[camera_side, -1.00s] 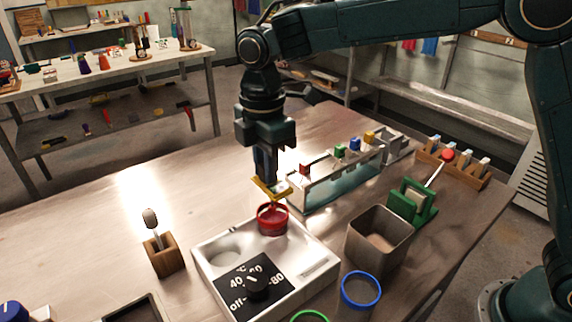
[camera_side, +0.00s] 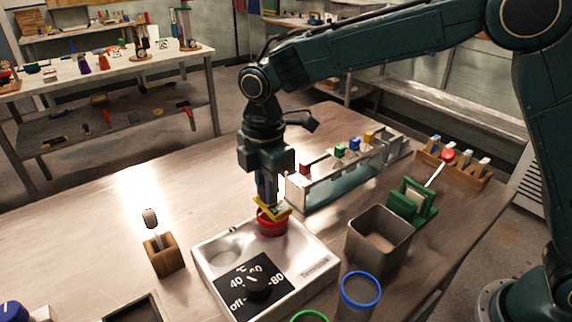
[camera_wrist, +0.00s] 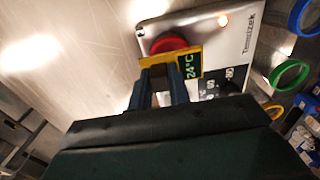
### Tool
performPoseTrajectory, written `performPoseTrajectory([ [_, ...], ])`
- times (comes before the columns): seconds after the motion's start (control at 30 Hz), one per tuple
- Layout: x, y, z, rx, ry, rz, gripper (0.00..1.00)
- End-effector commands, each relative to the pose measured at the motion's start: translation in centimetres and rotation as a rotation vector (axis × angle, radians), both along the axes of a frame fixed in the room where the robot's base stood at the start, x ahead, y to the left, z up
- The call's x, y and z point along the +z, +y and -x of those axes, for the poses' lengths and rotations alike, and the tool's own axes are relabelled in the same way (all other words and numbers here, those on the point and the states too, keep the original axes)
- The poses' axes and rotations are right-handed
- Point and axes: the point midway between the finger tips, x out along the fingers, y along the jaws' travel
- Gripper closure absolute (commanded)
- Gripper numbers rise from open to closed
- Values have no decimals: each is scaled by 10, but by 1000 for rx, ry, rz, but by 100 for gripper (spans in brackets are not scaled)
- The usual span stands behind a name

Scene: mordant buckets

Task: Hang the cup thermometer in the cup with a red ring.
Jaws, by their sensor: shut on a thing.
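My gripper (camera_side: 268,198) is shut on the cup thermometer (camera_side: 275,210), a yellow piece with a small display. In the wrist view the thermometer (camera_wrist: 190,66) reads 24°C, between my fingertips (camera_wrist: 162,72). The cup with a red ring (camera_side: 270,224) sits in the white hotplate unit, right under the thermometer. Its red ring (camera_wrist: 168,44) also shows in the wrist view, partly covered by the yellow piece. The thermometer's lower part is hidden, so I cannot tell whether it rests on the rim.
The white unit (camera_side: 318,270) has a black dial panel (camera_side: 240,290) and an empty round recess. Blue-ringed (camera_side: 361,290) and green-ringed (camera_side: 310,316) cups stand in front. A metal bin (camera_side: 378,240), a green stand (camera_side: 410,203) and a rack (camera_side: 340,178) stand right; a wooden holder (camera_side: 165,255) stands left.

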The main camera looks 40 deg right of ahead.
Motion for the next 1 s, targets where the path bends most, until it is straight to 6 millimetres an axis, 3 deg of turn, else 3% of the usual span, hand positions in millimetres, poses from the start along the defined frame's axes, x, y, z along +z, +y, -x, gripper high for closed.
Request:
performPoseTrajectory([
  [0.7,-13,0,0,0,0,0,100],
  [0.73,-13,0,0,0,0,0,80],
  [0.83,-13,0,0,0,0,0,60],
  [0.87,-13,0,0,0,0,0,56],
  [1.0,-13,0,0,0,0,0,56],
])
